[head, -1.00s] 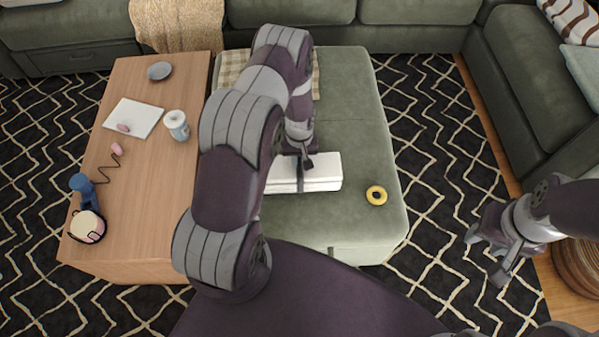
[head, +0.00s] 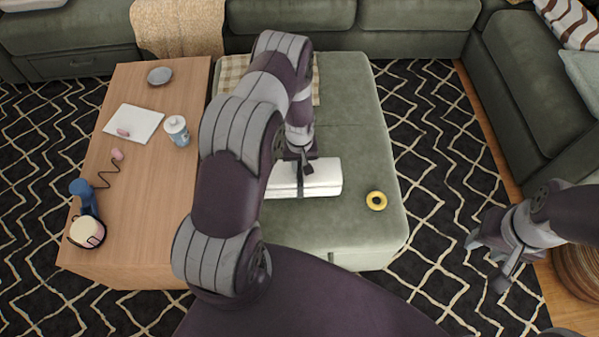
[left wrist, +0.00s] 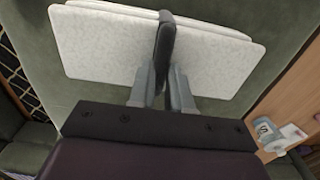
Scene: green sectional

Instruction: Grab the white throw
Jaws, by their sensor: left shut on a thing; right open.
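The white throw (head: 322,176) is a folded, flat white bundle on the green ottoman (head: 350,110), near its front half. It also fills the upper part of the left wrist view (left wrist: 110,45). My arm covers the left end of the throw in the head view. My right gripper (head: 490,262) is open and empty above the rug at the right.

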